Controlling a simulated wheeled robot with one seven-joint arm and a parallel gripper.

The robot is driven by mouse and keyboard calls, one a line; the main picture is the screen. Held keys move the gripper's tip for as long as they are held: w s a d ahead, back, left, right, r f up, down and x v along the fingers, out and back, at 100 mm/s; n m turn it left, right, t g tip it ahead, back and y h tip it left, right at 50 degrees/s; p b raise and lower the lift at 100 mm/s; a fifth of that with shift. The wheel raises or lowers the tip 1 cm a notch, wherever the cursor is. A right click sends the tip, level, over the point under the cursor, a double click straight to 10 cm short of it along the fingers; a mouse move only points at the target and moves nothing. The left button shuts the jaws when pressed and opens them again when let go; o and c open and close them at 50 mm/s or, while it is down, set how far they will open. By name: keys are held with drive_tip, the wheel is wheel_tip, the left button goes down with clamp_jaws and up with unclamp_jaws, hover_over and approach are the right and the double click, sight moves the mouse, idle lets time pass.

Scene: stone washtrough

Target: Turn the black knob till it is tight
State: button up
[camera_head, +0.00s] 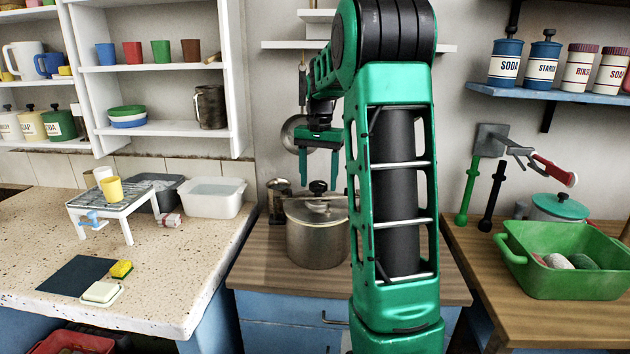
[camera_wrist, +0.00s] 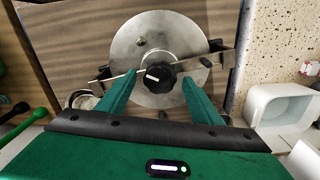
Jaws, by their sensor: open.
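The black knob (camera_head: 318,187) sits on top of the lid of a steel pot on the wooden counter. In the wrist view the black knob (camera_wrist: 159,76) has a white mark and lies at the middle of the round lid (camera_wrist: 125,48). A bar runs across the lid under the knob. My gripper (camera_head: 320,178) points down above the pot (camera_head: 318,240). Its two green fingers are apart and empty. In the wrist view my gripper (camera_wrist: 162,80) has a finger on each side of the knob's near side, with gaps showing. I cannot tell the exact height left above the knob.
A steel canister (camera_head: 278,201) stands close at the pot's left. A round pan (camera_head: 298,133) hangs on the wall behind. A white basin (camera_head: 213,197) stands on the left counter. A green tub (camera_head: 565,262) is on the right counter. The wood before the pot is clear.

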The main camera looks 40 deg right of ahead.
sight(318, 183)
drive_tip(key=shift+r, duration=0.1)
wheel_tip(318, 183, up, 10)
drive_tip(key=shift+r, duration=0.25)
drive_tip(key=shift+a, duration=0.1)
idle(0.3)
